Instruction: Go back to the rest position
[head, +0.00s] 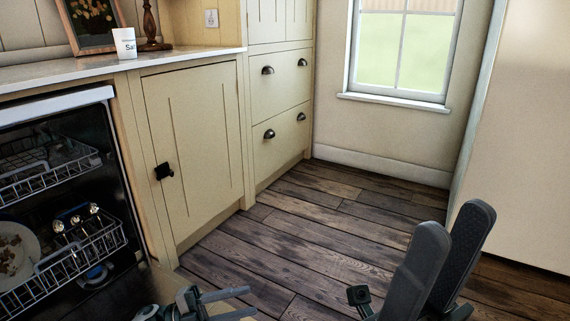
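My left gripper (251,301) is low in the head view, just right of the open dishwasher's front. Its two fingers point right and stand apart, with nothing between them. My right gripper (457,221) is at the lower right, large and close to the camera, its fingers pointing up. The fingertips are apart and I see nothing held between them. Most of both arms is out of view.
The dishwasher (62,101) at left is open, with a soiled plate (14,252) in its lower rack (72,262). A salt container (125,43) stands on the counter (190,57). The wooden floor (300,232) ahead is clear. A pale panel (530,140) stands at right.

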